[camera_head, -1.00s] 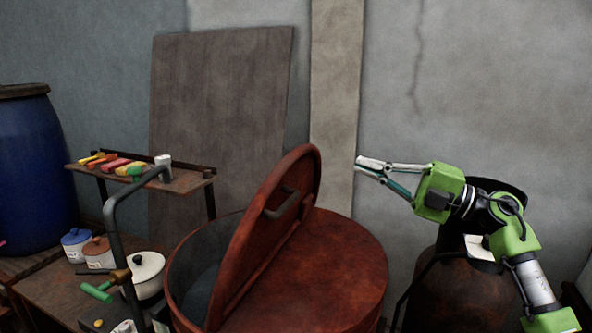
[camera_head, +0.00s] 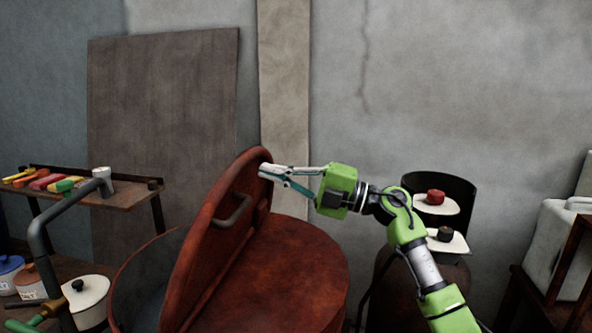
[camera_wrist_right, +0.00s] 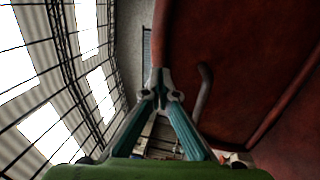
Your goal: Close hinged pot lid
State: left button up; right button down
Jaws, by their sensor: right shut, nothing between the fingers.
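The pot (camera_head: 300,270) is a large rust-red drum. Half of its top is fixed and flat, and the other half is open. The hinged lid (camera_head: 215,225) stands up, tilted, with a grey bar handle (camera_head: 233,211) on its face. My right gripper (camera_head: 264,171) is shut and empty at the lid's upper right edge; I cannot tell if it touches. In the right wrist view the fingertips (camera_wrist_right: 160,78) meet in front of the lid's rim, with the lid (camera_wrist_right: 235,65) and handle (camera_wrist_right: 203,92) to the right. My left gripper is out of view.
A small shelf (camera_head: 125,194) with coloured tools stands at left. A dark bent pipe (camera_head: 45,225) rises before it, near a white lidded pot (camera_head: 88,297). A dark cylinder with small shelves (camera_head: 440,190) and a pale canister (camera_head: 550,245) stand at right.

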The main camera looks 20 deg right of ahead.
aim_at(238, 162)
jog(key=p+x, duration=0.1)
jog(key=x, duration=0.3)
jog(key=shift+r, duration=0.1)
jog(key=shift+w+a+p, duration=0.15)
jog(key=shift+a+p, duration=0.15)
jog(key=shift+a, duration=0.05)
jog(key=shift+w, duration=0.1)
